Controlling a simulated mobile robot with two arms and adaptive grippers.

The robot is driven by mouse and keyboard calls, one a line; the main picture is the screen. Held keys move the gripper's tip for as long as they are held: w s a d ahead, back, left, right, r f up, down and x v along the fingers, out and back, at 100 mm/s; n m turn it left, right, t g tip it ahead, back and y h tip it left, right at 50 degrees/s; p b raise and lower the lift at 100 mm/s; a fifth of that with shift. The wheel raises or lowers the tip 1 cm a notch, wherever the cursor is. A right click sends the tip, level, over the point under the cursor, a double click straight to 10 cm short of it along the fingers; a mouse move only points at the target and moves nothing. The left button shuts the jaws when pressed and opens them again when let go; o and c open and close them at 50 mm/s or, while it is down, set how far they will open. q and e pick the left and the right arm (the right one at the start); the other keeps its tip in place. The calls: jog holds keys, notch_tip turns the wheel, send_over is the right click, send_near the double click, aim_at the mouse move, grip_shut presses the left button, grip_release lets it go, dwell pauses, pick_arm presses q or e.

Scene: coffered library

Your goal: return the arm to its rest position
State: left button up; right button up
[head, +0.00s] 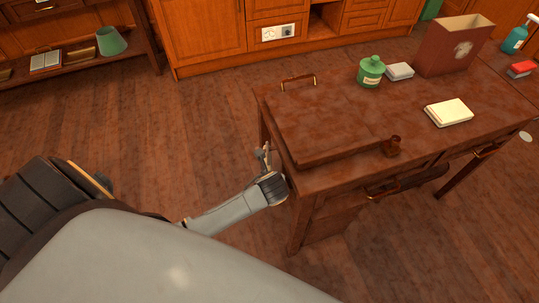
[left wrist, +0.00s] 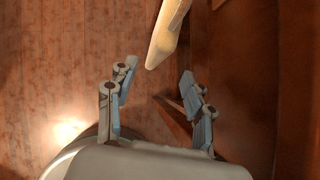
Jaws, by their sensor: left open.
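My left arm reaches in from the left in the head view. Its gripper (head: 263,158) is beside the left side of the wooden desk (head: 340,92), below the level of the top. In the left wrist view the two fingers of this gripper (left wrist: 158,78) are spread apart with nothing between them. A pale, rounded bar (left wrist: 167,35) lies beyond the fingertips; I cannot tell what it belongs to. My right gripper is not in view.
The floor (head: 200,130) left of the desk is clear.

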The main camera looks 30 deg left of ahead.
pick_arm(q)
jog(key=s+f+n+g+h+p, duration=0.2)
jog(key=s+f+n+g, duration=0.1)
jog(key=s+f+n, duration=1.3)
jog(key=s+f+n+h, duration=0.1)
jog(key=s+f+n, duration=0.4)
jog(key=s, duration=0.5)
jog(key=s+d+f+n+g, duration=0.1)
jog(key=s+f+n, duration=0.4)
jog(key=s, duration=0.6)
jog(key=shift+s+f+n+g+h+p, duration=0.3)
jog(key=shift+f+n+h+p, duration=0.1)
jog(key=shift+f, duration=0.25)
